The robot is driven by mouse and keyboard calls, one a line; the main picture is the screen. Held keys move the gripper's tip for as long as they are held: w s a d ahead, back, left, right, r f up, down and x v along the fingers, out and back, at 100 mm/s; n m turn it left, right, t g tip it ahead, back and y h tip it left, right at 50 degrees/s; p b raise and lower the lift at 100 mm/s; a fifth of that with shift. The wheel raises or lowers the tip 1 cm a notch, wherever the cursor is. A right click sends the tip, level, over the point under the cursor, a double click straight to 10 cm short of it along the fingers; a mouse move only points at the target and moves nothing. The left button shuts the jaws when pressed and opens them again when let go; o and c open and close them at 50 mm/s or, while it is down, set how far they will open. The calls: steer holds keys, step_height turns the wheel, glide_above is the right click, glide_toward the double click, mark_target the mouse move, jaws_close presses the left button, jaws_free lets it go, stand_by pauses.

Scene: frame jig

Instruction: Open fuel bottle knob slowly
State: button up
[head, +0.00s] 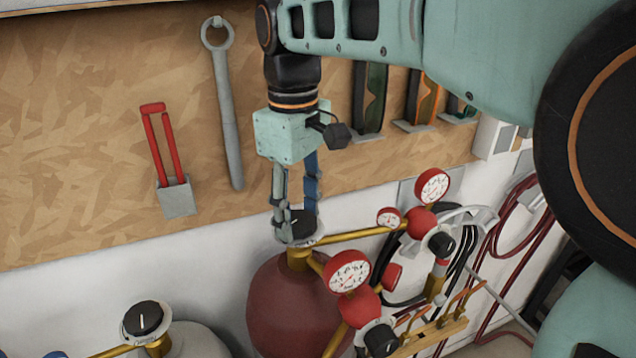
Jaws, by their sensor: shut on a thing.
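The fuel bottle (285,309) is dark red and stands below the wooden board, with a brass valve on top. Its black knob (304,226) sits on a pale disc above the valve. My gripper (297,227) points straight down from above and is shut on this knob, one finger on its left side and the other behind and to the right. The fingers hide part of the knob, and its turn mark cannot be made out.
A grey bottle with its own black knob (146,319) stands at lower left. Red regulators with gauges (349,272) and brass pipes crowd the right of the red bottle. Red hoses (510,235) hang at right. A wrench (225,110) and red-handled tool (165,150) hang behind.

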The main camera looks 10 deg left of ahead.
mark_target(298, 219)
steer(key=n+p, duration=0.1)
steer(key=n, duration=0.9)
steer(key=shift+n, duration=1.9)
steer(key=o, duration=1.2)
steer(key=shift+c, duration=0.2)
step_height(298, 219, up, 12)
